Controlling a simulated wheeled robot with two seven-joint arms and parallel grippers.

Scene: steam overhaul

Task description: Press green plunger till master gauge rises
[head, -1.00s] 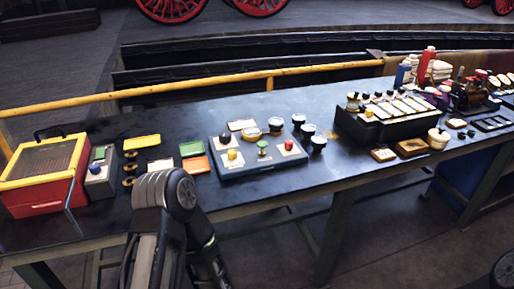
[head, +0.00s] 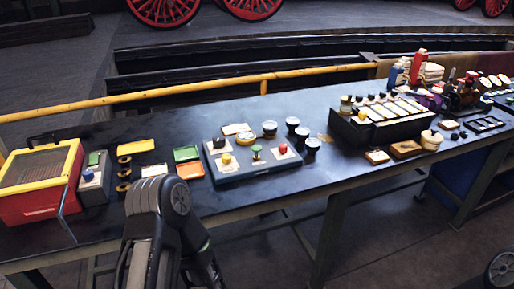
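The green plunger (head: 256,149) stands upright on a blue-grey panel (head: 240,176) in the middle of the bench, between a yellow knob (head: 227,158) and a red knob (head: 282,149). Round gauge-like dials (head: 270,127) sit at the panel's back edge; I cannot tell which is the master gauge, and no needle can be read. Nothing touches the plunger. One of my arms rises at the lower left, in front of the bench, with its bent joint left of the panel. Neither gripper shows in the head view.
Coloured trays (head: 188,153) lie left of the panel. Black-sided round pieces (head: 312,144) stand right of it. A black rack (head: 365,133) is farther right.

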